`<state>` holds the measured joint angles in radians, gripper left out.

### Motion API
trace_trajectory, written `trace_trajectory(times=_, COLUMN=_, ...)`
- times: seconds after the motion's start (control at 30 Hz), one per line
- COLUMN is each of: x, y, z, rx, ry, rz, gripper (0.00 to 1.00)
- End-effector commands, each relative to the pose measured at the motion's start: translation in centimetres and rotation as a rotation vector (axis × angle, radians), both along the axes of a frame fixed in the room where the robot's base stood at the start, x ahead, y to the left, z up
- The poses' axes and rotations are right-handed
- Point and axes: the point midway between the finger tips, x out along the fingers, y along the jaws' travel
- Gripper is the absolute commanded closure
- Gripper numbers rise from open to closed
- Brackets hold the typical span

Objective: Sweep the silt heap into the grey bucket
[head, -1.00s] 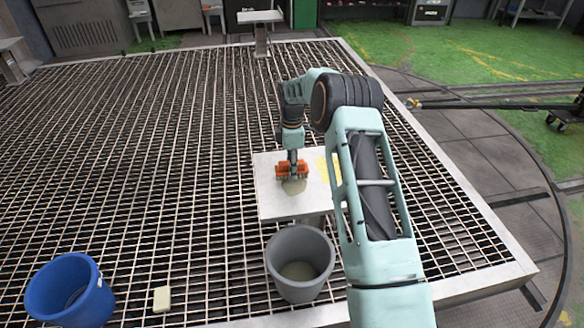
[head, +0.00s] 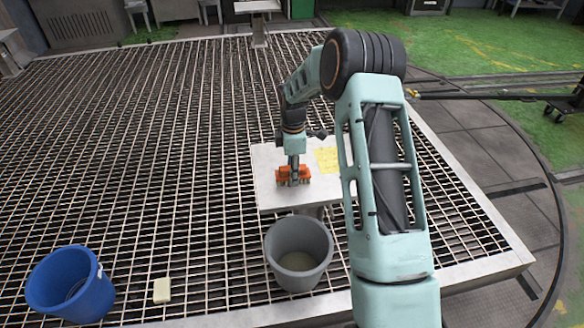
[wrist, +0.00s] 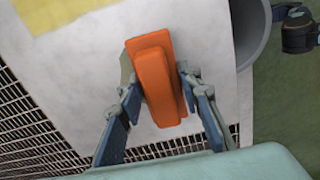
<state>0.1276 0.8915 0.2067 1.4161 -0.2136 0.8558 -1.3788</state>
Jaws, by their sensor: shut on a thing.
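My gripper (head: 293,164) is shut on an orange block-shaped tool (head: 293,176), and I hold it low over the front part of the small white table (head: 268,200). In the wrist view the orange tool (wrist: 160,82) sits between the fingers, tilted slightly.
A yellow patch (head: 327,160) lies on the table, right of the tool. A blue bucket (head: 70,285) stands at the front left, with a small cream block (head: 162,290) to its right. The grating (head: 140,150) left of the table is clear.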

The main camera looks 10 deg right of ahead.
Motion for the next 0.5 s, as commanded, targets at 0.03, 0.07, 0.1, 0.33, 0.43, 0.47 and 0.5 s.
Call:
trace_trajectory(times=0.03, x=-0.3, y=0.0, z=0.0, rx=0.000, ry=-0.001, rz=0.000, gripper=0.87)
trace_trajectory(times=0.07, x=-0.4, y=0.0, z=0.0, rx=0.000, ry=-0.001, rz=0.000, gripper=0.87)
trace_trajectory(times=0.1, x=-0.6, y=0.0, z=0.0, rx=0.000, ry=-0.001, rz=0.000, gripper=0.87)
trace_trajectory(times=0.33, x=-1.6, y=0.1, z=0.0, rx=0.000, ry=-0.001, rz=0.001, gripper=0.87)
trace_trajectory(times=0.43, x=-2.5, y=0.1, z=-0.1, rx=0.000, ry=0.000, rz=0.002, gripper=0.87)
trace_trajectory(times=0.47, x=-2.8, y=0.1, z=0.0, rx=0.000, ry=0.000, rz=0.002, gripper=0.87)
trace_trajectory(times=0.5, x=-3.1, y=0.2, z=-0.1, rx=0.000, ry=-0.001, rz=0.001, gripper=0.87)
